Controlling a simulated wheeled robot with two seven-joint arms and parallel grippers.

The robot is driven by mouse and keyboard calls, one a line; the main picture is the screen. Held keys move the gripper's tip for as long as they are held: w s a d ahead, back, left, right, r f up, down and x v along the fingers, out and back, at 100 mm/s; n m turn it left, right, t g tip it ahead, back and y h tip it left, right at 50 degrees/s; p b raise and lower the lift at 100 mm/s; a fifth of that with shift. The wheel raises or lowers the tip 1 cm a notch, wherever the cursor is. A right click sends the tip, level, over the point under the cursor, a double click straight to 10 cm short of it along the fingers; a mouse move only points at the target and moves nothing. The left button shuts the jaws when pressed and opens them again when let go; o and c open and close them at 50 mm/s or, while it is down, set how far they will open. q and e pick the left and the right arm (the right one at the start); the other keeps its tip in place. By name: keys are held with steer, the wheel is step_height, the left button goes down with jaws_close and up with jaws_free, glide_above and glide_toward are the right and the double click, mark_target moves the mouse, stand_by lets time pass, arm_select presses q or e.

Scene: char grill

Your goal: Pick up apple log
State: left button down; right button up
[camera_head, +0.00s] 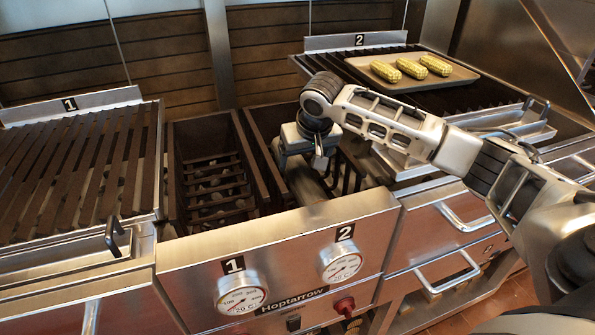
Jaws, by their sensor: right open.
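My right gripper (312,155) is over the right-hand of two dark bins, between the two grills, and points down into it. It is open. A brownish, rounded piece that looks like the apple log (307,185) lies in this bin, just below the gripper and partly hidden by it. I cannot tell whether the fingers touch it or straddle it. My left gripper is not in view.
The left bin (174,185) holds a rack over pale lumps. Grill 1 (75,165) is bare. Grill 2 (315,66) carries a tray (440,82) with several corn cobs (411,68). The bin walls and the steel gauge panel (290,245) stand close around the gripper.

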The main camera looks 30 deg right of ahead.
mark_target(299, 165)
steer(key=x, duration=0.4)
steer(key=shift+w+a+p, duration=0.2)
steer(key=shift+w+p, duration=0.15)
steer(key=shift+p, duration=0.05)
steer(key=shift+w+f, duration=0.2)
steer(key=shift+f, duration=0.4)
steer(key=shift+r, duration=0.1)
steer(key=c, duration=1.4)
step_height(299, 165, up, 18)
steer(key=shift+b, duration=0.65)
